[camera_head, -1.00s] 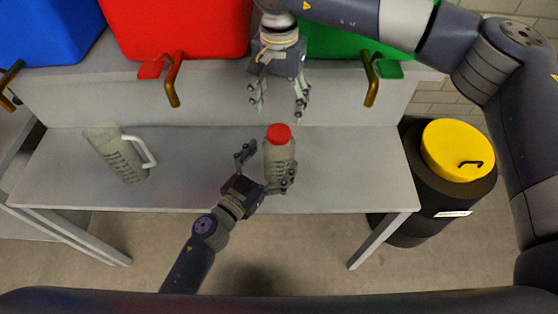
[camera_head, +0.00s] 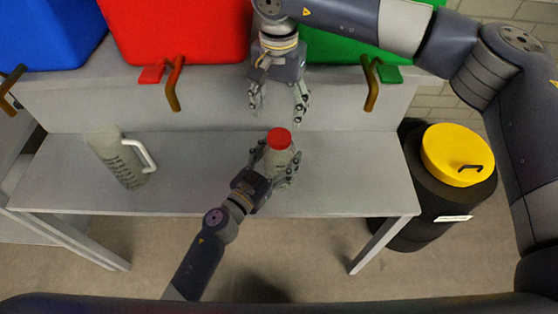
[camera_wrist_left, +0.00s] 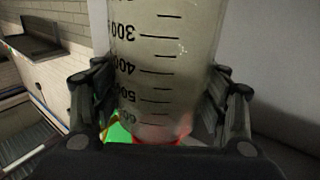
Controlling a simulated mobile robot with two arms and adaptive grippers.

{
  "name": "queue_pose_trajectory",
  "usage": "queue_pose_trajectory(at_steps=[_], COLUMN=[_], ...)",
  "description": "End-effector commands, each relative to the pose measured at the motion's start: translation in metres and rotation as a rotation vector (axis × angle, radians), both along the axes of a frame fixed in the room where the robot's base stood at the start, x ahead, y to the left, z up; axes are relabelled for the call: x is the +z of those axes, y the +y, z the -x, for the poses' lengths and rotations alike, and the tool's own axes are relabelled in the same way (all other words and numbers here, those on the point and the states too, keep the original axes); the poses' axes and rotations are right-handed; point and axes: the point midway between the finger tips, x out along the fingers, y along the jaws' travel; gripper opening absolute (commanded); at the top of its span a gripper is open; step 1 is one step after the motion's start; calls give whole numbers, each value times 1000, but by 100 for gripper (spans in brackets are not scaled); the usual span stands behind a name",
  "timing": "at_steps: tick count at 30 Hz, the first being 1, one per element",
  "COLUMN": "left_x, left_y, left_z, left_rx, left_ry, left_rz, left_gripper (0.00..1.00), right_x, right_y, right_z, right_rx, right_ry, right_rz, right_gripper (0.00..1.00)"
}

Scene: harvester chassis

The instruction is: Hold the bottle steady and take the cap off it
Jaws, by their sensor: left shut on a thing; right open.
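The bottle (camera_head: 279,160) is translucent with a red cap (camera_head: 279,139) on top, and it stands upright on the grey bench. My left gripper (camera_head: 275,168) is shut around the body of the bottle, below the cap. In the left wrist view the bottle (camera_wrist_left: 165,60) fills the space between the fingers, with its printed scale upside down and a bit of the red cap (camera_wrist_left: 165,138) at the bottom. My right gripper (camera_head: 279,100) is open and empty. It points down above and just behind the bottle, apart from the cap.
A measuring jug (camera_head: 119,160) with a white handle stands on the grey bench (camera_head: 210,185) to the left. Blue (camera_head: 50,30), red (camera_head: 175,30) and green (camera_head: 345,45) bins stand on the raised shelf behind, with brass taps in front. A black barrel with a yellow lid (camera_head: 457,155) stands at right.

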Motion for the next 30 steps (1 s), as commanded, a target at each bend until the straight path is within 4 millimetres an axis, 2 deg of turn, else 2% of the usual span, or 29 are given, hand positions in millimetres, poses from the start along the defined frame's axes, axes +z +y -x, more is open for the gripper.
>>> queue_pose_trajectory(at_steps=[5,8,30], left_x=[0,0,-1], left_y=[0,0,0], left_z=[0,0,0], left_rx=[0,0,0], left_ry=[1,1,1], left_rz=[-1,-1,-1], left_gripper=[0,0,0], right_x=[0,0,0], right_y=[0,0,0], right_z=[0,0,0], right_rx=[-103,-246,-1668], right_ry=[0,-1,0], right_rz=[0,0,0], right_gripper=[62,62,62])
